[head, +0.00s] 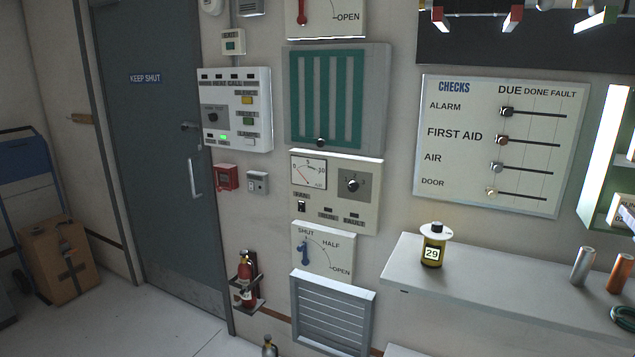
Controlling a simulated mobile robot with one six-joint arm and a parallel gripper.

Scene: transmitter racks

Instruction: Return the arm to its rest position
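No arm or gripper of mine shows in the head view, so I cannot see the arm's pose or whether the gripper holds anything.
A grey shelf (500,300) juts out at the right, with a yellow container (433,250) labelled 29 and metal cylinders (582,266) on it. A fire extinguisher (245,281) hangs on the wall. A blue-grey door (160,130) is shut. A cardboard box (60,262) stands at left; floor before the door is clear.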

